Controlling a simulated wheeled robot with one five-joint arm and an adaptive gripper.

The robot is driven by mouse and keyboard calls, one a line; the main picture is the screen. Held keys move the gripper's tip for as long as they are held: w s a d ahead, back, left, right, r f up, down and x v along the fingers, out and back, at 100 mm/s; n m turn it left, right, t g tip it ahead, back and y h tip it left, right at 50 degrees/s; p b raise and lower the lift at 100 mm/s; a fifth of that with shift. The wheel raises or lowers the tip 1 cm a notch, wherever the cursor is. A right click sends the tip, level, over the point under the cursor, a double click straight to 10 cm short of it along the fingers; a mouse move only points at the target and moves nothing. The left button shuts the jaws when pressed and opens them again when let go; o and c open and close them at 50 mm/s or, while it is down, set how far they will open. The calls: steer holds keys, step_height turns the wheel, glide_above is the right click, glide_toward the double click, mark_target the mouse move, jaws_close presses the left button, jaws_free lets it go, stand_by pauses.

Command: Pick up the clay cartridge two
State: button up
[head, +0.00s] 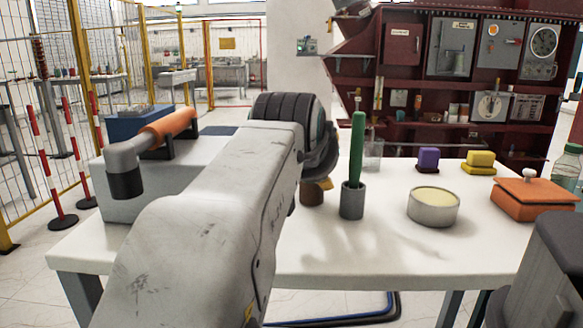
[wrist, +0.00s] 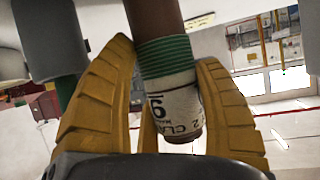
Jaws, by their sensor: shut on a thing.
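The clay cartridge two (wrist: 176,103) fills the middle of the wrist view. It has a white label with "2 CLA" readable, green bands and a brown section beyond them. My gripper (wrist: 165,58) has its two yellow ribbed fingers closed around it, one on each side. In the head view my arm hides most of the gripper. A small yellow part of my gripper (head: 326,183) shows there beside a brown cylinder (head: 312,194) at the table. I cannot tell whether that cylinder is part of the cartridge or a separate holder.
A grey cup (head: 352,203) with an upright green stick (head: 357,150) stands close to the gripper's right. Further right on the white table (head: 390,260) are a round tin (head: 433,207), purple block (head: 428,159), yellow block (head: 480,162) and orange box (head: 530,198). The table's front is clear.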

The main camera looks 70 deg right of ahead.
steer(key=c, duration=0.3)
steer(key=shift+r, duration=0.1)
step_height(320, 180, up, 28)
steer(key=p, duration=1.9)
steer(key=shift+p, duration=0.35)
steer(key=shift+c, duration=0.2)
